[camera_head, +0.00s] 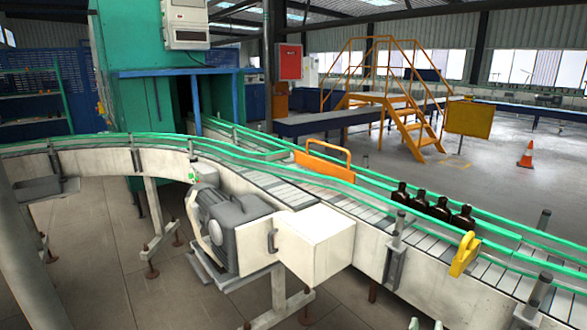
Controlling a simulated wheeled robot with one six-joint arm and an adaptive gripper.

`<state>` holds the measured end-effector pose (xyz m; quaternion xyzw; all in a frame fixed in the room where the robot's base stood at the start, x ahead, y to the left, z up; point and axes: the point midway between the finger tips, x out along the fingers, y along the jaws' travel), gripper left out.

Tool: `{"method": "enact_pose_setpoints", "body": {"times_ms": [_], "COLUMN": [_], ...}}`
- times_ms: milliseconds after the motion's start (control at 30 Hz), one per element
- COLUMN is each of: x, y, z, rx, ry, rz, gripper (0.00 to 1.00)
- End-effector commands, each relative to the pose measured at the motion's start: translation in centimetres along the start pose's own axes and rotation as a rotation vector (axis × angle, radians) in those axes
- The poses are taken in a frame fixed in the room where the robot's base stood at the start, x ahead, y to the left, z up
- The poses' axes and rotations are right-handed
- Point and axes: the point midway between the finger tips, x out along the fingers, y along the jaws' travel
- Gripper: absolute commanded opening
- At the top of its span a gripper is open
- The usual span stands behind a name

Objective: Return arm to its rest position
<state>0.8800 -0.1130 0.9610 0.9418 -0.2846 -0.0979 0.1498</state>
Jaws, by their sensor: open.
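Several dark amber bottles (440,209) stand upright in a row on the conveyor (336,205), between its green guide rails. My gripper is not in view, so its place relative to the bottles does not show.
A grey motor (228,225) and a white box (318,243) stick out from the conveyor's near side. A yellow bracket (465,254) sits on the near rail. Yellow stairs (403,125) and a traffic cone (526,154) stand behind on open floor.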

Motion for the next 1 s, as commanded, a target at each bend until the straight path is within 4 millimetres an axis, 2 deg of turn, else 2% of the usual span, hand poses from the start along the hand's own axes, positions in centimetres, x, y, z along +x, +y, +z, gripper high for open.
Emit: {"method": "enact_pose_setpoints", "body": {"times_ms": [33, 200, 500, 733, 1000], "x": [-1.2, -5.5, -14.4, -21.9, -30.3], "y": [-0.3, -1.4, -1.4, 0.0, 3.0], "z": [2.0, 7.2, 14.4, 17.9, 19.5], "rx": [-0.015, -0.042, -0.045, -0.011, 0.056], "ry": [-0.007, -0.012, -0.022, -0.031, -0.041], "rz": [-0.037, -0.163, -0.360, -0.480, -0.577], "gripper": [0.41, 0.41, 0.41, 0.41, 0.41]}}
